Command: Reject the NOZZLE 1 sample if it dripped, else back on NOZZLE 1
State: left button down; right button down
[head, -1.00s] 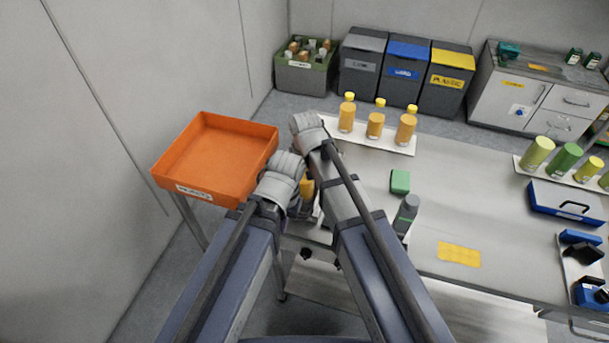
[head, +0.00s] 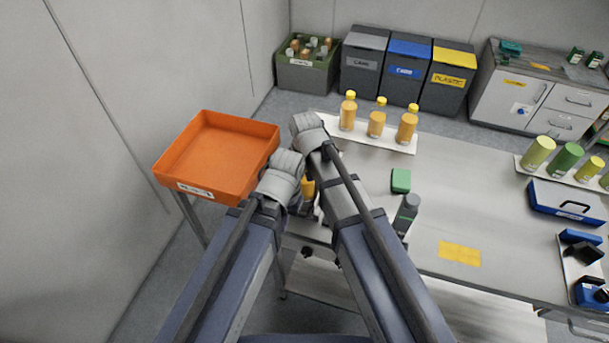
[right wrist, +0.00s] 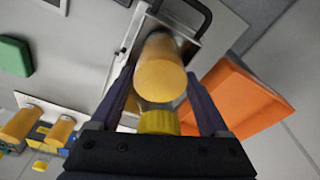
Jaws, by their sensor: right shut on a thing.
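In the right wrist view my right gripper (right wrist: 161,80) is shut on an orange bottle (right wrist: 160,70) with a yellow cap (right wrist: 158,122). Part of an orange bottle (head: 308,187) also shows between my two wrists in the head view. My left gripper (head: 301,207) is a dark shape low beside that bottle, mostly hidden by its own wrist; its jaws cannot be made out. The orange rejects tray (head: 235,185) is left of both arms, looks empty, and shows at the right in the right wrist view (right wrist: 240,95). No drip can be made out.
A white board (head: 375,143) with three orange bottles stands behind my arms. A yellow mat (head: 459,253) lies on the grey table (head: 480,200). Waste bins stand at the back.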

jog(key=shift+r+p, duration=3.4)
jog(key=shift+r, duration=0.1)
jog(key=shift+f, duration=0.1)
